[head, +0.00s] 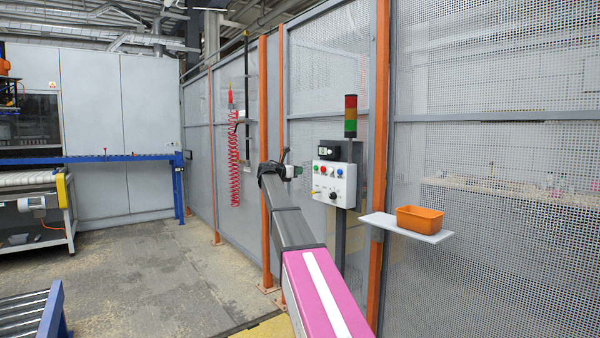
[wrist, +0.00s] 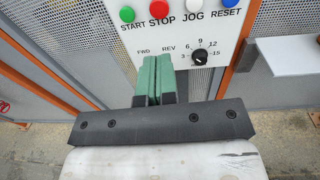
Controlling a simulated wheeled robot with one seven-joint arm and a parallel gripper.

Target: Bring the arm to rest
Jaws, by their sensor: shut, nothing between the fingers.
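My gripper (head: 296,171) is at the end of my outstretched arm, just left of the white control box in the head view. In the wrist view its two green fingers (wrist: 153,80) are pressed together with nothing between them. They point toward the control panel (wrist: 215,32) and overlap its lower left part in the picture. I cannot tell the exact gap to the panel. The area between the FWD and REV labels is partly hidden by the fingers.
The control box (head: 341,184) has several buttons and a black dial (wrist: 198,57). A signal tower (head: 351,115) stands above it. A white shelf (head: 378,219) with an orange bin (head: 420,219) is at right. Mesh fencing (head: 490,130) runs behind. Open floor (head: 150,280) lies to the left.

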